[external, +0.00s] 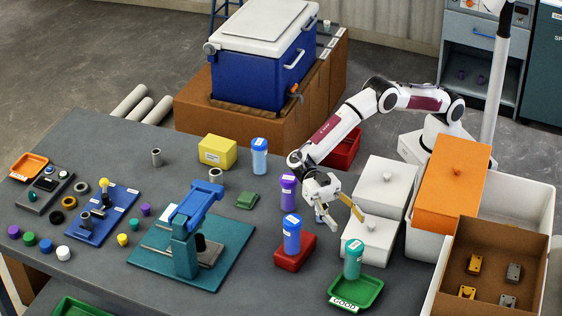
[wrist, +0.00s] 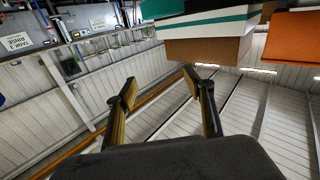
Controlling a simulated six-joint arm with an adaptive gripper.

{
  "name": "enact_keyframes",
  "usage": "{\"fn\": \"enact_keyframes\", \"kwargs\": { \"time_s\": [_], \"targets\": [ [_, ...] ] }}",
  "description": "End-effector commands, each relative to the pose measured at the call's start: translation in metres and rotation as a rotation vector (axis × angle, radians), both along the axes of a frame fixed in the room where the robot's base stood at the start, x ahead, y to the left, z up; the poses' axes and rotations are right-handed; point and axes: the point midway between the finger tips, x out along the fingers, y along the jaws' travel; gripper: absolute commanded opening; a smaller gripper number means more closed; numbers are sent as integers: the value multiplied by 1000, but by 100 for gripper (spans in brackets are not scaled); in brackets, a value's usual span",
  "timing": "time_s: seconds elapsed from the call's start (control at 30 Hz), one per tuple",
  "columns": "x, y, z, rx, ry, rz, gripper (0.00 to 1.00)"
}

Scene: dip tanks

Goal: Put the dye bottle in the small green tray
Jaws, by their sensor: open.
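A teal bottle (external: 352,260) stands upright in the small green tray (external: 343,300) marked GOOD, at the front right of the table. A blue bottle (external: 292,236) stands on a red block (external: 294,256) to its left. A purple bottle (external: 288,193) and a light blue bottle (external: 260,156) stand farther back. I cannot read which label says dye. My gripper (external: 341,214) is open and empty, above and behind the teal bottle and right of the blue one. In the wrist view its fingers (wrist: 160,86) are apart with nothing between them; no bottle shows there.
White lidded boxes (external: 382,185) stand right of and beneath my gripper. An orange-lidded bin (external: 453,180) and a brown box (external: 490,240) lie farther right. A teal press (external: 185,240) stands left of the blue bottle. Another green tray (external: 85,308) is at the front left.

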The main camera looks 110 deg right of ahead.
Motion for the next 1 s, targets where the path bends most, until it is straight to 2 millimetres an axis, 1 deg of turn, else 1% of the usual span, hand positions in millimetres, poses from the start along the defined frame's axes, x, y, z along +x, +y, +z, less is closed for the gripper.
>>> {"fn": "enact_keyframes", "kwargs": {
  "time_s": [0.03, 0.17, 0.27, 0.37, 0.5, 0.6, 0.77, 0.9, 1.0],
  "targets": [
    [6, -3, 12, 3, -15, -33, 53],
    [25, -12, 41, 8, -52, -143, 53],
    [41, -23, 67, 10, -82, -241, 53],
    [54, -36, 90, 7, -106, -340, 53],
    [70, -60, 122, -2, -132, -476, 53],
    [78, -79, 142, -11, -145, -570, 53],
    [86, -112, 171, -33, -157, -719, 53],
    [87, -145, 192, -59, -158, -845, 53],
    [84, -169, 204, -80, -151, -931, 53]
  ]
}}
